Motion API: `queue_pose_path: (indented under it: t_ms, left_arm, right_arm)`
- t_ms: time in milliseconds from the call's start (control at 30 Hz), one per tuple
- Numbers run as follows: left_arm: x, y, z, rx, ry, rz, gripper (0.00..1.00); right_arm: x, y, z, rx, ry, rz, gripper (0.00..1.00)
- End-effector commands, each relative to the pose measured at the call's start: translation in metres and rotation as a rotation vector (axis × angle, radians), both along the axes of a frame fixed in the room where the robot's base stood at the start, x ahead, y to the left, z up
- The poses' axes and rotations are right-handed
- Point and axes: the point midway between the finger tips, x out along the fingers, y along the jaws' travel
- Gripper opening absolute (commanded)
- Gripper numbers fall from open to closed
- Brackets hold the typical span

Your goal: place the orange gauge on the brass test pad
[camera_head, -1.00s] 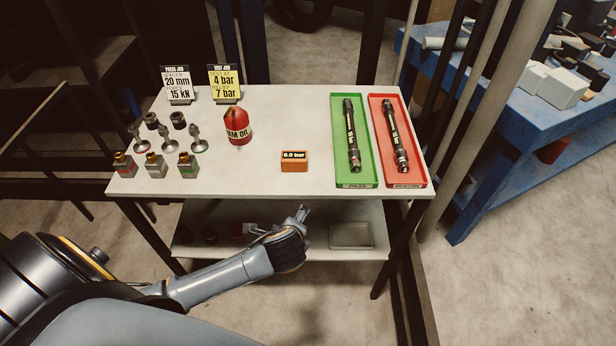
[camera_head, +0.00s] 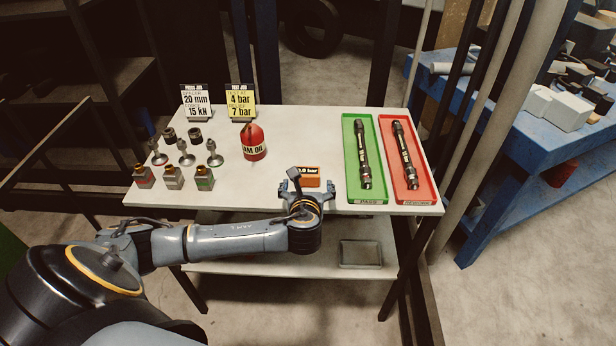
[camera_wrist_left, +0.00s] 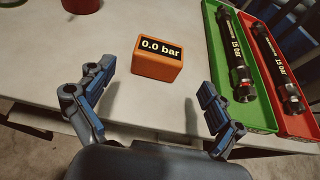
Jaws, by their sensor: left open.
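The orange gauge (camera_head: 311,172), a small block with a "0.0 bar" display, sits on the white table near its front edge. My left gripper (camera_head: 307,188) is open and empty just in front of it, partly covering it in the head view. In the left wrist view the gauge (camera_wrist_left: 158,64) stands upright beyond the spread fingers (camera_wrist_left: 155,100), roughly centred between them, and no finger touches it. I cannot make out a brass test pad in either view. My right gripper is not in view.
A red oil container (camera_head: 252,144) stands left of the gauge. Fittings and small blocks (camera_head: 173,178) fill the table's left side, with two sign cards (camera_head: 241,103) behind. Green (camera_head: 366,197) and red (camera_head: 418,195) trays with hoses lie right. The table centre is clear.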

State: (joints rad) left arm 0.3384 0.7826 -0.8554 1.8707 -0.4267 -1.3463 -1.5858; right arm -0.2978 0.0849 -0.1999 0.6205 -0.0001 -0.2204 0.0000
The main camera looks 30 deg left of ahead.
Motion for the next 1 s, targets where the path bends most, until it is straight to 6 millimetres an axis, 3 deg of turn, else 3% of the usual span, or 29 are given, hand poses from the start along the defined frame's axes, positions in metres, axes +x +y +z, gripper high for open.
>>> queue_pose_path:
  t_ms: [633,967,1000]
  left_arm:
    - [0.052,0.034,-0.029,-0.003,0.001,0.000,0.92]
    - [0.056,0.037,-0.032,-0.003,0.000,-0.001,0.92]
    - [0.056,0.038,-0.032,-0.003,0.000,-0.001,0.86]
  right_arm:
    - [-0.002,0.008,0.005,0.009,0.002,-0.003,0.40]
    - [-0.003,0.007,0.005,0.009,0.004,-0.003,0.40]
    - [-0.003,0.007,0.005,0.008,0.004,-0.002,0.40]
